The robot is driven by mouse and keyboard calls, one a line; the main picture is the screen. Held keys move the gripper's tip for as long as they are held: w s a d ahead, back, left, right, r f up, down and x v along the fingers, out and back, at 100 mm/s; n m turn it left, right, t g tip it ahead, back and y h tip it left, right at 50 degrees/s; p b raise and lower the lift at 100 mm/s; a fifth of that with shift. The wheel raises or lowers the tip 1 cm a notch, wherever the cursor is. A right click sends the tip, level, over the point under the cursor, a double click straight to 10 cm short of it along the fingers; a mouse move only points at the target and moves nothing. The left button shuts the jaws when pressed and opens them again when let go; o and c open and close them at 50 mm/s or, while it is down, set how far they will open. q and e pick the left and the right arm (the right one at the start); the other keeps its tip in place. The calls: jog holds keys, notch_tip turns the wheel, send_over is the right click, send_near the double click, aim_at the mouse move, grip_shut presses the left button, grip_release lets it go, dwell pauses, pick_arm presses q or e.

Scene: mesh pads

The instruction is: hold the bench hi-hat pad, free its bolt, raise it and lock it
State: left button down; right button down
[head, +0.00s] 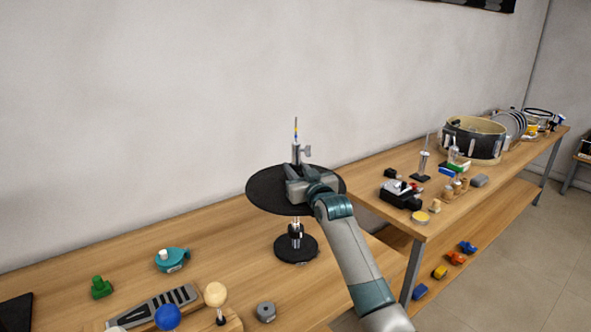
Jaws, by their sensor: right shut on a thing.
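The bench hi-hat pad (265,192) is a flat black disc on a thin upright rod. Its round black base (297,255) stands on the wooden bench. A silver clutch with a small wing-like bolt (307,151) sits on the rod above the disc. The rod's top shows blue and yellow bands. My right gripper (291,183) reaches over the disc from the right and is shut on the pad near its middle. The gripper hides the hub, so the exact contact is unclear. My left gripper is not in view.
A teal tape measure (172,260), a green piece (101,287), a grey slotted tool (165,304) and knobs lie at the front left. A second bench with a drum (473,140) and small parts stands at right.

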jog(key=shift+f, duration=0.1)
jog(key=c, duration=1.4)
grip_release()
jog(key=shift+o, duration=0.2)
jog(key=shift+s, duration=0.1)
jog(key=b+v, duration=0.2)
jog(key=v, duration=0.8)
jog(key=shift+d+b, duration=0.1)
jog(key=shift+b, duration=0.2)
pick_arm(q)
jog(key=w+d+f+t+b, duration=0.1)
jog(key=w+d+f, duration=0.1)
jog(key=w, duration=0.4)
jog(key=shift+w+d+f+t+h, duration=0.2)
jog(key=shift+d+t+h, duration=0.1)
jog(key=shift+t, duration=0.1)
pick_arm(e)
jog(key=v, duration=0.7)
